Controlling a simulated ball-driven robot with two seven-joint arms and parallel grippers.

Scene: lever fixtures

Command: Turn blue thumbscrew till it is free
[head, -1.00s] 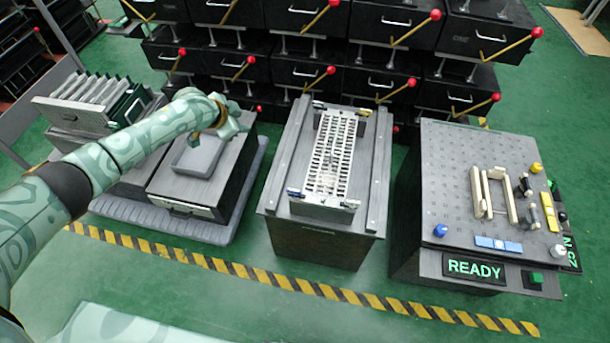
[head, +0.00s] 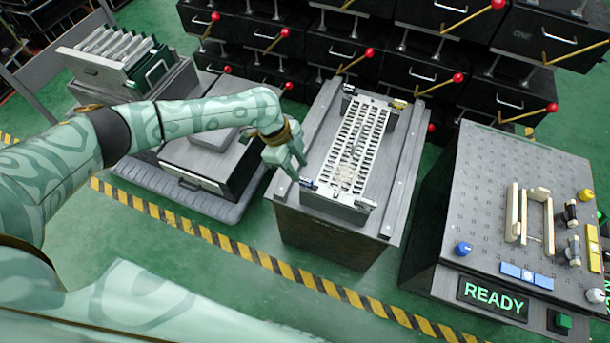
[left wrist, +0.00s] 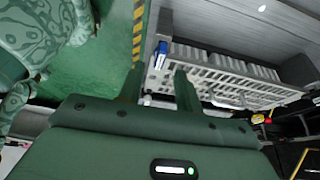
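The blue thumbscrew (head: 308,183) is at the near left corner of the slotted metal rack (head: 330,200) on the middle bench. It also shows as a small blue piece in the left wrist view (left wrist: 161,50), beyond the gap between my fingers. My left gripper (head: 295,170) is just up and left of the thumbscrew in the head view, pointing down at that corner. In the left wrist view its two fingers (left wrist: 159,88) stand apart with nothing between them. It appears close to the thumbscrew but not around it. My right gripper is not in view.
The console (head: 490,200) on the right carries a blue knob (head: 462,248), handles and a READY sign. Black drawers with red-knobbed levers stand behind. Green floor lies in front.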

